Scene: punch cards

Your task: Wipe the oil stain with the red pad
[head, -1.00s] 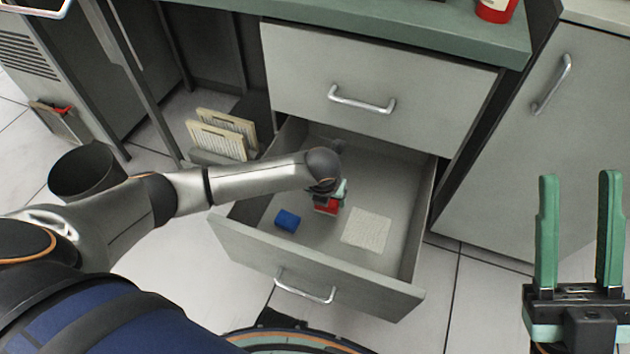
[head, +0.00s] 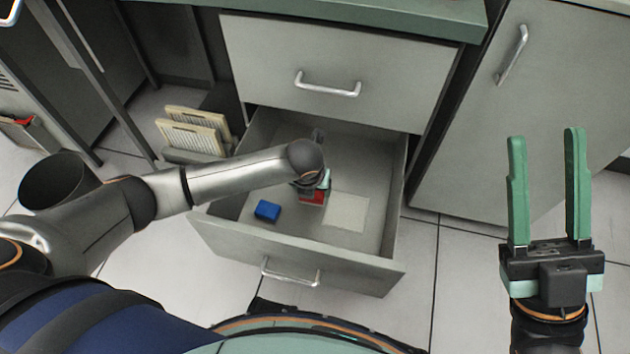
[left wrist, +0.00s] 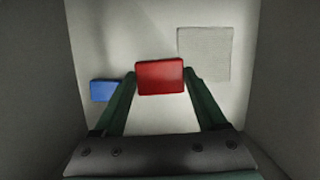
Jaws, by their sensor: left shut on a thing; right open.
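The red pad (left wrist: 160,77) is between the fingertips of my left gripper (left wrist: 160,80), which is shut on it. In the head view the red pad (head: 312,197) shows just under my left gripper (head: 315,185), inside the open lower drawer (head: 385,235). I cannot tell whether the pad is clear of the drawer floor. My right gripper (head: 548,190) is open and empty, pointing up at the right, over the floor. No oil stain can be made out in these views.
A blue pad (head: 267,211) lies left of the red pad and a pale square cloth (head: 347,212) lies right of it in the drawer. The closed upper drawer (head: 335,65) is above. Slatted cream panels (head: 195,130) stand left of the drawer. A green counter (head: 400,15) runs above.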

